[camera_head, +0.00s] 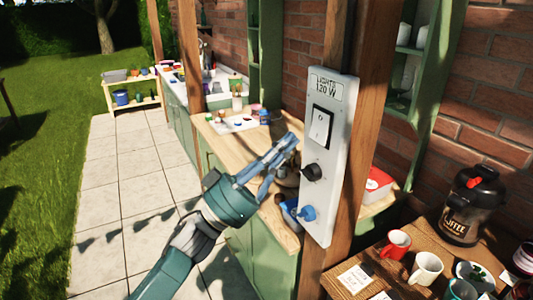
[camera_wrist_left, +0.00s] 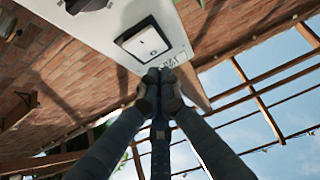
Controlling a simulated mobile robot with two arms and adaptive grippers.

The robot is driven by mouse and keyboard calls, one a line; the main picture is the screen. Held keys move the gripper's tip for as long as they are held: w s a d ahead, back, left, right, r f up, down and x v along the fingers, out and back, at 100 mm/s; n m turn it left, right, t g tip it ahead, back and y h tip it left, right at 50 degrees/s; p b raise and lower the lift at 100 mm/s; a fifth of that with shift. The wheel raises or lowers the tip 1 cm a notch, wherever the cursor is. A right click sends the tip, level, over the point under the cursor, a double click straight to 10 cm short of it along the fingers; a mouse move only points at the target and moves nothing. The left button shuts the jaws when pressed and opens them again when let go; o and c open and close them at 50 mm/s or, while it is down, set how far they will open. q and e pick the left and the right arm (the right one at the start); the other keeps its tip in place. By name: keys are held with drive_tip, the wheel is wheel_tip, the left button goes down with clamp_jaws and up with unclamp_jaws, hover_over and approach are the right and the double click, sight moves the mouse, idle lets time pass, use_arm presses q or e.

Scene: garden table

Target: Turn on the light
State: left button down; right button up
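A white panel (camera_head: 339,180) labelled "LIGHTS 120 W" is fixed to a wooden post. My right gripper is not in view.
A wooden counter (camera_head: 224,135) with small items stands behind the gripper. A table at the lower right holds a red mug (camera_head: 395,244), a white mug (camera_head: 426,268) and a coffee dispenser (camera_head: 470,207). The tiled path (camera_head: 120,200) on the left is clear.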

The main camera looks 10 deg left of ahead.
sight(316, 130)
use_arm(q)
drive_tip(key=shift+w+d+f+p, duration=0.2)
drive_tip(key=shift+w+d, duration=0.35)
drive_tip(key=shift+d, duration=0.2)
drive_tip(key=shift+w+d+f+p, duration=0.2)
drive_tip(key=shift+w+d, duration=0.35)
drive_tip(key=shift+d, duration=0.2)
drive_tip(key=b, duration=0.2)
drive_tip(key=f+b, duration=0.1)
drive_tip(key=b, duration=0.1)
drive_tip(key=shift+w+d+f+t+h+b, duration=0.1)
drive_tip(key=shift+w+d+t+h+b, duration=0.1)
drive_tip(key=shift+d+t+h+b, duration=0.15)
drive_tip(key=shift+w+r, duration=0.1)
drive_tip(key=shift+r, duration=0.2)
drive_tip(key=shift+w+d, duration=0.1)
drive_tip(key=shift+r, duration=0.1)
